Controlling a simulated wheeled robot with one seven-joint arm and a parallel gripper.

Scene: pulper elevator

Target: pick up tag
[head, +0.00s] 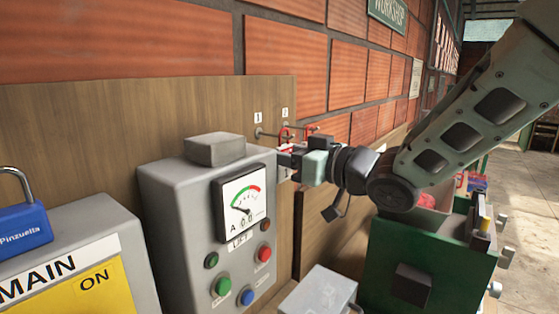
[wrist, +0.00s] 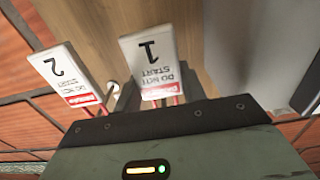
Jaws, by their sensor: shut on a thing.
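Two white tags with red lower bands and upside-down "DO NOT START" lettering show in the wrist view. Tag 1 (wrist: 150,53) is in the middle, between the dark fingers of my gripper (wrist: 160,97). Tag 2 (wrist: 66,72) is to its left, apart from the fingers. My gripper is shut on tag 1; the body of the gripper hides the tag's lower end. In the head view my gripper (head: 284,160) is at the wooden board, beside the grey meter box, and largely hides the tags. Small red parts show just above it.
The wooden board (head: 90,118) carries labels 1 and 2 above pegs. The grey meter box (head: 172,215) stands close to the left of my gripper. A grey main box with a blue padlock (head: 22,228) is at far left. A green container (head: 425,265) is at lower right.

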